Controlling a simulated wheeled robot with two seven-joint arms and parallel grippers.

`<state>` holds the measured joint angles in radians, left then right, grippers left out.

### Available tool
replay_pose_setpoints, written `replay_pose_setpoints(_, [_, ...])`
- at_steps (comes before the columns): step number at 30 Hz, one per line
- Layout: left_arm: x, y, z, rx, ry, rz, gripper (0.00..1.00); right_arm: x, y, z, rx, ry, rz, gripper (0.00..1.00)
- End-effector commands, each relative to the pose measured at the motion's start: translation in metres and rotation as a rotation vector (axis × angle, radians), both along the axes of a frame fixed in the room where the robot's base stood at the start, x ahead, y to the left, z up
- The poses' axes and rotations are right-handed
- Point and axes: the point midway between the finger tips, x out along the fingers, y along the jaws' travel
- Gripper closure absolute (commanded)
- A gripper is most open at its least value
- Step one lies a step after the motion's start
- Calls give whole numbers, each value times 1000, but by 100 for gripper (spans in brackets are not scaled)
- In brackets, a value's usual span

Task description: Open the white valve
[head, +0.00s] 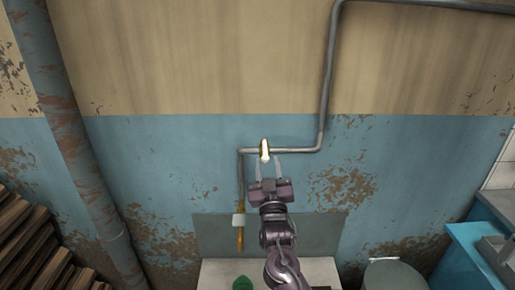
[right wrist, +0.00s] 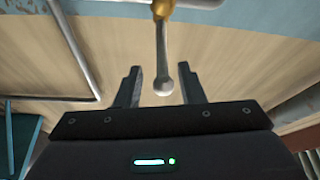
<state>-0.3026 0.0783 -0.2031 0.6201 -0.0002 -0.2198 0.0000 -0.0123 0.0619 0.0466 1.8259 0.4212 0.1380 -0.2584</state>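The white valve (head: 265,149) sits on a grey wall pipe, a small upright handle with a yellowish part. My right gripper (head: 269,165) is just below and in front of it, pointing up at the wall, with its fingers apart. In the right wrist view the valve handle (right wrist: 162,50) hangs down from a yellow brass fitting (right wrist: 162,8). Its rounded end appears between the two open fingers of my right gripper (right wrist: 162,88), with gaps on both sides. Whether a finger touches it cannot be told. My left gripper is not in view.
The pipe (head: 325,90) runs from the top right down to the valve. A lower pipe with a yellow-brown end (head: 240,225) hangs at its left. A thick rusty pipe (head: 80,150) and stacked wood (head: 30,245) are at left. A blue cabinet (head: 465,255) is at right.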

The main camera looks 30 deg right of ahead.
Motion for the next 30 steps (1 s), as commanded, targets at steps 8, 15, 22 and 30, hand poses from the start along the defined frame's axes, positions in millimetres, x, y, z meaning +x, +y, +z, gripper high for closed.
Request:
replay_pose_setpoints(8, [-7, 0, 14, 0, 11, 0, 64, 36, -18, 19, 0, 0, 1, 65])
replay_pose_setpoints(15, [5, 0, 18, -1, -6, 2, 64, 46, -23, 21, 1, 2, 2, 65])
replay_pose_setpoints(22, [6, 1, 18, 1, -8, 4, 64, 46, -23, 20, 1, 2, 2, 70])
replay_pose_setpoints(30, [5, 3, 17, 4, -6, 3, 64, 46, -23, 20, 2, 1, 2, 100])
